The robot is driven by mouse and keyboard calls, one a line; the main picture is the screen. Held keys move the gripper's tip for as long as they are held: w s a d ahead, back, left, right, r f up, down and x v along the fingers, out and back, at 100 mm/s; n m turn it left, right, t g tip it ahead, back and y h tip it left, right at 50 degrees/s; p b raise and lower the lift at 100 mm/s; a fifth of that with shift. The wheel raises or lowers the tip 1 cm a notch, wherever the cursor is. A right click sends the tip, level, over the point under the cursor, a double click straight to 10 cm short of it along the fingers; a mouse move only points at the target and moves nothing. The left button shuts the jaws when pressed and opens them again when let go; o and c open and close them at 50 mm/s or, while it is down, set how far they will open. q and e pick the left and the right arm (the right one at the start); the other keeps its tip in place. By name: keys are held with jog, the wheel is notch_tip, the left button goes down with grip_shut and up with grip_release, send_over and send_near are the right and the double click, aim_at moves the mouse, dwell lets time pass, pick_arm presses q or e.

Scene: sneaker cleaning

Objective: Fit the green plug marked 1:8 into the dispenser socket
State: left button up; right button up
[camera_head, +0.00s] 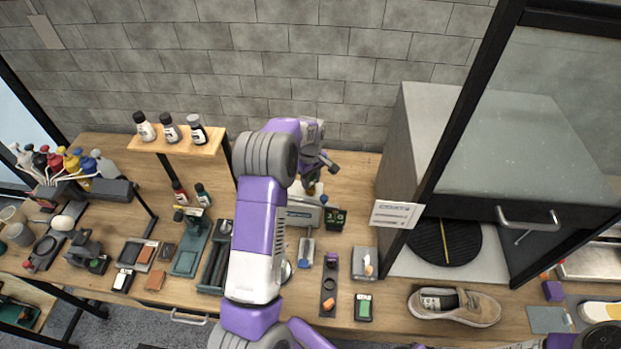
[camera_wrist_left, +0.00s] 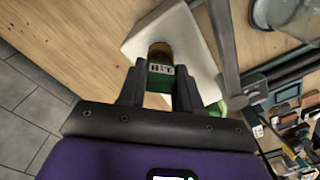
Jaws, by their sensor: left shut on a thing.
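My left gripper (camera_head: 311,184) is over the pale dispenser (camera_head: 301,213) near the back of the bench. In the left wrist view, my left gripper (camera_wrist_left: 160,72) is shut on a green plug (camera_wrist_left: 160,82) with a pale marking, too small to read surely. The plug's brownish end (camera_wrist_left: 160,50) lies at a rounded recess in the white dispenser block (camera_wrist_left: 199,48). I cannot tell whether it is inside the socket or only in front of it. My right gripper is not in view.
A small dark box with green digits (camera_head: 335,218) stands right of the dispenser. A bottle shelf (camera_head: 178,146) is at back left. A large grey cabinet (camera_head: 405,150) stands to the right. Trays and small tools crowd the bench front. A tan shoe (camera_head: 455,306) lies at front right.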

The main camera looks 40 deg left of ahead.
pick_arm(q)
jog(key=shift+f, duration=0.4)
jog(key=o, duration=1)
jog(key=shift+o, duration=0.2)
jog(key=shift+r, duration=0.15)
notch_tip(320, 180, up, 7)
jog(key=shift+r+b, duration=0.2)
jog(key=shift+b, duration=0.15)
